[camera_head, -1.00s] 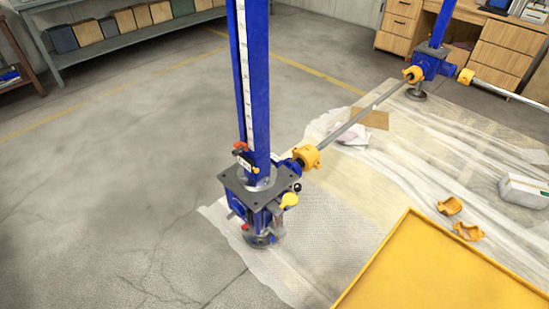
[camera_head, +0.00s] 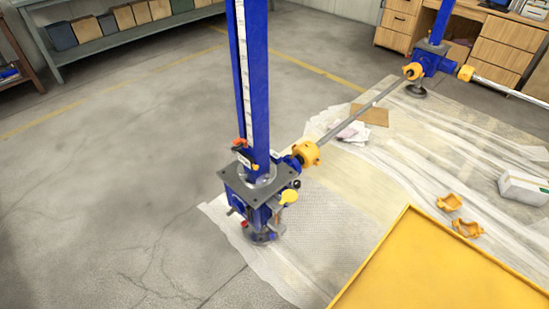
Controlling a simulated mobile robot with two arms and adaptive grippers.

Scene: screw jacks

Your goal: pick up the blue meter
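A tall blue post (camera_head: 258,75) with a white graduated strip (camera_head: 243,70) stands upright on a blue screw jack (camera_head: 262,212) in the middle of the view. Its top runs out of the picture. A small red and black clip-like part (camera_head: 242,150) sits at the strip's lower end. I cannot tell whether this post or a part on it is the blue meter, and no separate blue meter stands out. Neither of my grippers is in view.
A yellow tabletop (camera_head: 440,275) fills the lower right. A shaft (camera_head: 350,118) with yellow couplings (camera_head: 305,153) links to a second jack (camera_head: 430,62). Yellow half-shells (camera_head: 466,228) and a white box (camera_head: 522,187) lie on plastic sheeting. The floor at left is clear.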

